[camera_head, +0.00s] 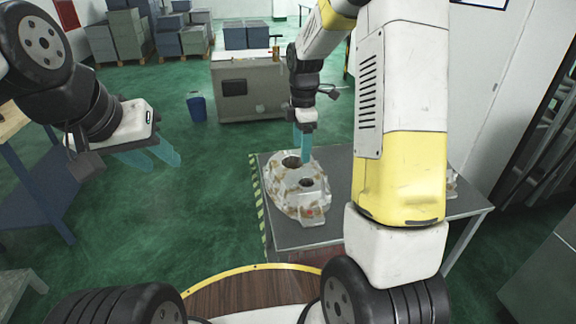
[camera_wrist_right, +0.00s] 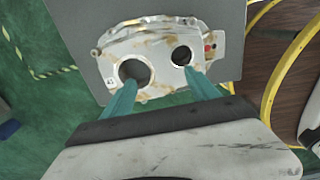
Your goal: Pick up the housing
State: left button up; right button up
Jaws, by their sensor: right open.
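The housing (camera_head: 297,190) is a pale metal casting with brown stains and two round holes. It lies on the grey table (camera_head: 327,238) near the table's left edge. My right gripper (camera_head: 303,145) points down just above the far end of the housing. In the right wrist view its two teal fingers (camera_wrist_right: 162,92) are apart, with the housing (camera_wrist_right: 150,45) beyond the tips and nothing between them. I cannot tell whether a fingertip touches the casting. My left gripper (camera_head: 165,157) hangs over the floor at the left, fingers apart and empty, away from the table.
My right arm hides much of the table's right side, where part of another casting (camera_head: 451,184) shows. A grey cabinet (camera_head: 244,88) and a blue bin (camera_head: 197,108) stand behind. A blue workbench (camera_head: 45,190) is at the left. The green floor between is clear.

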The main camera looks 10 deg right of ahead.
aim_at(299, 173)
jog(key=f, duration=0.8)
jog(key=shift+a, duration=0.2)
jog(key=shift+c, duration=0.2)
grip_shut()
jog(key=shift+r, duration=0.1)
